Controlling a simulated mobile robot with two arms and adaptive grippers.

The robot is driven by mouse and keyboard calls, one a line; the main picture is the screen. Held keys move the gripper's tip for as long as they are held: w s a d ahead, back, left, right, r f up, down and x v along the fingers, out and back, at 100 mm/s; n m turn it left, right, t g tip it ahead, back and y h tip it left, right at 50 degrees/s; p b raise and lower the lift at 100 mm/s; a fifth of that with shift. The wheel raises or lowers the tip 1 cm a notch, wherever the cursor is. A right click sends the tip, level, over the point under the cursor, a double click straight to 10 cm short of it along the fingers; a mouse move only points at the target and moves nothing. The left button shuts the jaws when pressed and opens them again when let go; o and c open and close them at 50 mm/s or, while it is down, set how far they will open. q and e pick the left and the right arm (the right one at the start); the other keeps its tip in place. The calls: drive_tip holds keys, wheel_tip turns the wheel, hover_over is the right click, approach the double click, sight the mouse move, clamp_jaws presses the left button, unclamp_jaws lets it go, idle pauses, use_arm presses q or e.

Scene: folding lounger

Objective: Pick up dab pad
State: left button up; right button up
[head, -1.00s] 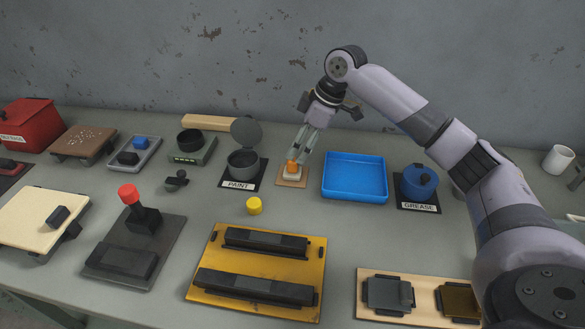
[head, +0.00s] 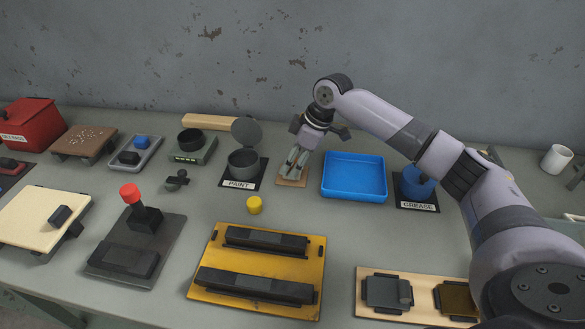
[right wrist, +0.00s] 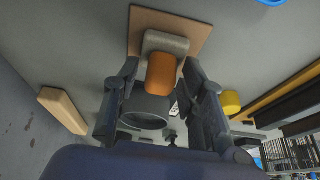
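The dab pad is a pale grey block (right wrist: 168,42) with an orange handle (right wrist: 162,73), standing on a small tan board. In the head view my right gripper (head: 294,168) is low over the tan board (head: 284,182) and hides most of the pad. In the right wrist view the two fingers of my right gripper (right wrist: 160,70) stand apart on either side of the orange handle, with gaps showing, so it is open and holds nothing. My left gripper is not in view.
A paint pot (head: 243,163) with its lid raised stands just left of the board. A blue tray (head: 355,197) lies close on the right, with a blue grease pot (head: 417,182) beyond it. A yellow cap (head: 254,205) lies in front. The grey wall is behind.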

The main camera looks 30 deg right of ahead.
drive_tip(key=c, duration=0.8)
wheel_tip(320, 180, up, 20)
idle(0.5)
drive_tip(key=o, duration=0.6)
drive_tip(key=c, duration=0.5)
